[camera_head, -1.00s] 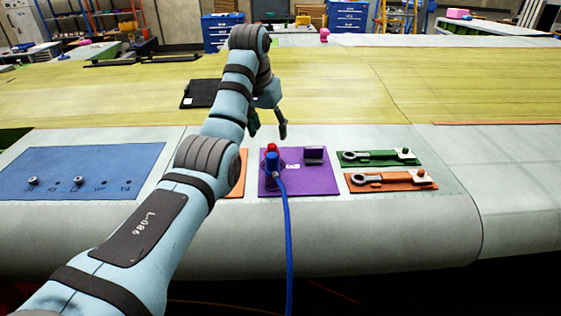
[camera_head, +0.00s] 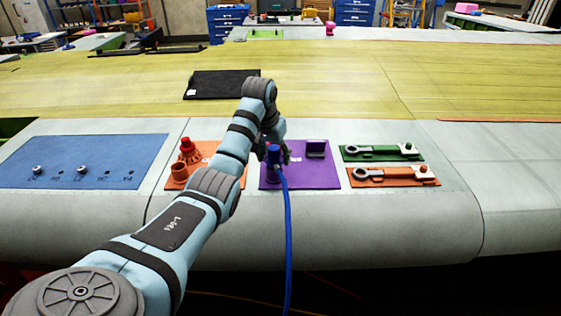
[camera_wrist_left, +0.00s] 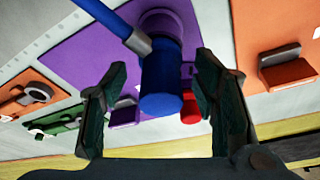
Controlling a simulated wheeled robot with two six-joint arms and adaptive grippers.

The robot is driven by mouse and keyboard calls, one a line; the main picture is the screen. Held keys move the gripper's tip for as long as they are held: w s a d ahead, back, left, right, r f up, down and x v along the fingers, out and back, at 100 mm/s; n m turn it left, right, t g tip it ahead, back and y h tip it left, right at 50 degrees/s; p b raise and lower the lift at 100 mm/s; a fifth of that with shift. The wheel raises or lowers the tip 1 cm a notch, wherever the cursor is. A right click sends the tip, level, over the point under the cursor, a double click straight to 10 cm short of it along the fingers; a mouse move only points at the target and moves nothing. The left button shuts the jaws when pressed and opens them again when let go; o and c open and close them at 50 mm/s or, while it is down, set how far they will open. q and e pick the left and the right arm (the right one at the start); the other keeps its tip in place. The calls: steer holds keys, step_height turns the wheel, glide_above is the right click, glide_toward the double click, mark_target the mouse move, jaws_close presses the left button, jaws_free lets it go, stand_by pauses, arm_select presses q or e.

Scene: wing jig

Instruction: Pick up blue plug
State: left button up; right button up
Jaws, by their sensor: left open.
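The blue plug (camera_head: 274,156) stands on the purple mat (camera_head: 312,179), with a blue cable running from it down over the front edge. In the left wrist view the blue plug (camera_wrist_left: 161,85) is between the two fingers of my left gripper (camera_wrist_left: 160,100). The gripper is open, with a visible gap on each side of the plug. In the head view my left gripper (camera_head: 278,152) is right at the plug and partly hidden by my arm. A red part (camera_wrist_left: 190,108) shows beside the plug in the wrist view. My right gripper is not in view.
An orange mat (camera_head: 230,180) with a red-topped part (camera_head: 188,149) lies left of the purple mat. Green (camera_head: 380,158) and orange (camera_head: 400,183) wrench trays lie to the right. A blue mat (camera_head: 85,150) lies far left. The blue cable (camera_head: 288,240) hangs over the edge.

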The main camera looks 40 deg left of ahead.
arm_select(q)
steer(key=shift+f, duration=0.15)
steer(key=c, duration=1.2)
steer(key=shift+o, duration=0.2)
step_height(320, 180, up, 23)
